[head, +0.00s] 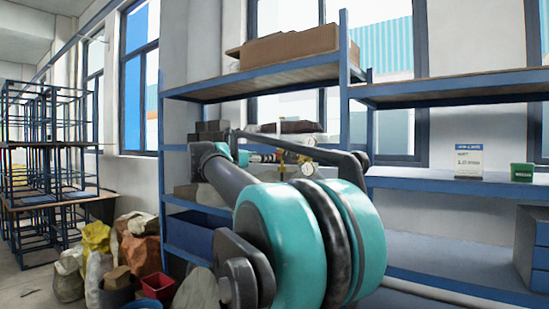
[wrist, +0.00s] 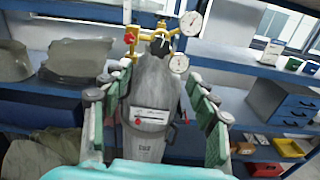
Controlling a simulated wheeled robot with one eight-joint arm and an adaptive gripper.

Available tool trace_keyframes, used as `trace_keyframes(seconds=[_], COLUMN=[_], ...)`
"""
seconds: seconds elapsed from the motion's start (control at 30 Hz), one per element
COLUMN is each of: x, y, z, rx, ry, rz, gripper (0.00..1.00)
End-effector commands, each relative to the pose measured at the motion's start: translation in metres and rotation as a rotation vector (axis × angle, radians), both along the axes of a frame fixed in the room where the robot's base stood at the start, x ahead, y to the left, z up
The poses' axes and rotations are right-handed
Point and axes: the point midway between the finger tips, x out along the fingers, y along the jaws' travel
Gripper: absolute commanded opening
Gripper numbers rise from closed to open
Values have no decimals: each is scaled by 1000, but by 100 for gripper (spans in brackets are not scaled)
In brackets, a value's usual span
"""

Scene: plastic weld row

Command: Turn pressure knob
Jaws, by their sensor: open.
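A grey gas cylinder (wrist: 150,100) stands upright in the wrist view, with a white label on its front. A brass regulator (wrist: 150,36) sits on its top, with two round white gauges, an upper one (wrist: 191,22) and a lower one (wrist: 179,64). A small red knob (wrist: 129,38) is at the regulator's left. I cannot tell for sure whether it is the pressure knob. My gripper (wrist: 157,78) is open, its fingers left and right of the cylinder in the picture, below the regulator. In the head view the gauges (head: 306,169) show behind my arm, which hides the cylinder.
Blue shelving (head: 440,183) stands behind the cylinder. A blue drawer unit (wrist: 285,103) and small red and yellow bins (wrist: 289,147) are to the right. Sacks (head: 140,250) lie on the floor at left.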

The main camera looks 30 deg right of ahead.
Motion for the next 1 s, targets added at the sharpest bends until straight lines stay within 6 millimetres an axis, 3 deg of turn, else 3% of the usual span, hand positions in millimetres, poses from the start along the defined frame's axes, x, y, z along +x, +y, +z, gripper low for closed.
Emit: trace_keyframes(seconds=[0.7, 1.0], x=[50, 62], y=[-125, -150], z=[-2, -2], rx=[4, 4], ry=[-2, -3], rz=[-3, 1], gripper=[59, 59])
